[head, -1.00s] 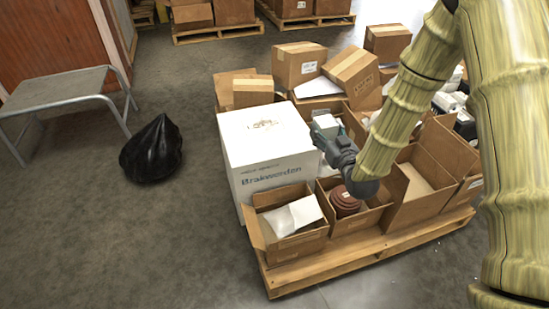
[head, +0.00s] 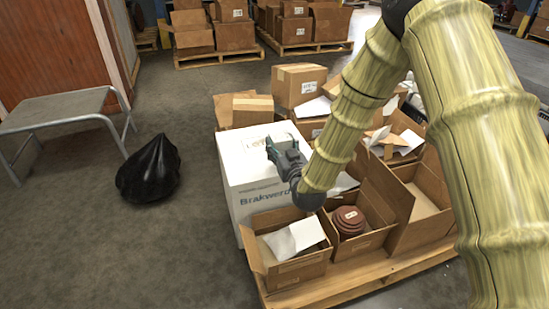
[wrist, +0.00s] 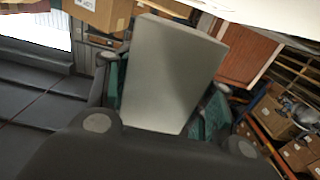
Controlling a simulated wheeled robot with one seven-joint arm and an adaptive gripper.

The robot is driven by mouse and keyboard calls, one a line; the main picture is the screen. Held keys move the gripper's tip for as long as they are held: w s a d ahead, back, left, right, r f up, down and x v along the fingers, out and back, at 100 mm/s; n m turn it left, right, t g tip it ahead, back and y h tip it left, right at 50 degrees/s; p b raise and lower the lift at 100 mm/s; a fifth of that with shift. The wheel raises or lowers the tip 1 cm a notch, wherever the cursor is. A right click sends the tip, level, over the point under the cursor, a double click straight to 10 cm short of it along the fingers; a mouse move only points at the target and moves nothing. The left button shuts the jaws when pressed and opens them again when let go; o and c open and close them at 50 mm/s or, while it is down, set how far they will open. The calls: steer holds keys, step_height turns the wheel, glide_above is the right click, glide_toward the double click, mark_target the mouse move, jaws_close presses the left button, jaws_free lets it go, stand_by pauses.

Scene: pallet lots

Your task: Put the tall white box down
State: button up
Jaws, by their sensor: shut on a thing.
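The tall white box (wrist: 172,75) is held between the fingers of my gripper (wrist: 165,118) in the wrist view, its plain pale face filling the middle. In the head view my gripper (head: 284,148) is shut on it, and only a small pale part of the box (head: 283,130) shows behind the fingers. Gripper and box appear in front of or above the large white carton (head: 245,172) on the pallet. I cannot tell the gap between them.
The pallet (head: 330,284) bears open cartons, one with white paper (head: 293,238), one with reddish-brown discs (head: 349,220). A black bag (head: 149,170) and a grey metal bench (head: 55,109) stand left. Floor (head: 130,250) between bag and pallet is clear.

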steer(key=shift+w+a, duration=0.15)
steer(key=shift+a, duration=0.6)
steer(key=f+b, duration=0.1)
steer(key=f, duration=0.1)
steer(key=f+b, duration=0.1)
steer(key=shift+w+a+f, duration=0.1)
steer(key=shift+a+f, duration=0.1)
steer(key=shift+f, duration=0.15)
steer(key=shift+r, duration=0.1)
steer(key=o, duration=1.3)
steer(key=shift+f, duration=0.2)
